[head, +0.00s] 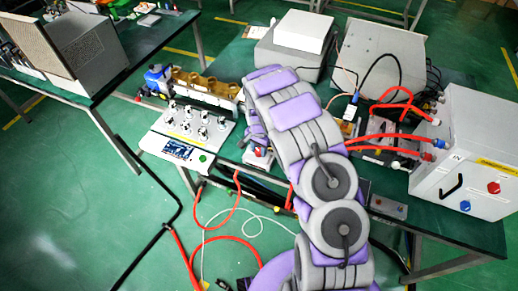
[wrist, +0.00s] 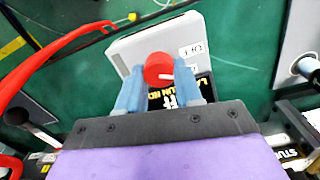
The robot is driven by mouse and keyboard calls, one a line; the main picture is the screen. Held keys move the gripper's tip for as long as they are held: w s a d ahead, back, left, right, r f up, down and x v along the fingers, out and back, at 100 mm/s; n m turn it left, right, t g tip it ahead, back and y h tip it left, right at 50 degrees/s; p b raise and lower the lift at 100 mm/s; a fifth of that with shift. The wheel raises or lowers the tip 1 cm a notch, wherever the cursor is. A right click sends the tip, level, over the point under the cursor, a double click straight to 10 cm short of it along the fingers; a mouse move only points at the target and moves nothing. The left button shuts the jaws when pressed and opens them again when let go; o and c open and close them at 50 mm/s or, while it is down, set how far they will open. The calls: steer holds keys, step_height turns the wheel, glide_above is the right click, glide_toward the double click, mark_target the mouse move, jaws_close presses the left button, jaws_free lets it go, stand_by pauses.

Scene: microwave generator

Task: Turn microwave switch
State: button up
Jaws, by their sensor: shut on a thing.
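The red round switch knob (wrist: 158,68) with a white mark sits on a light grey box (wrist: 160,42) in the wrist view. My gripper (wrist: 160,80) has its two blue fingers on either side of the knob and is shut on it. The fingertips are hard to make out there.
A panel with several knobs (head: 190,130) stands left of my arm. A large grey cabinet (head: 465,150) with red cables stands at the right on the green table. A red cable (wrist: 50,55) runs close on the left in the wrist view.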

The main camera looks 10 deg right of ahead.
mark_target(259, 150)
steer(key=m, duration=0.3)
steer(key=shift+m, duration=0.4)
steer(key=shift+r+m, duration=0.1)
steer(key=shift+m, duration=1.6)
steer(key=shift+b, duration=0.3)
steer(key=o, duration=1)
steer(key=shift+o, duration=0.2)
step_height(259, 150, up, 17)
steer(key=p, duration=0.2)
steer(key=shift+r, duration=0.1)
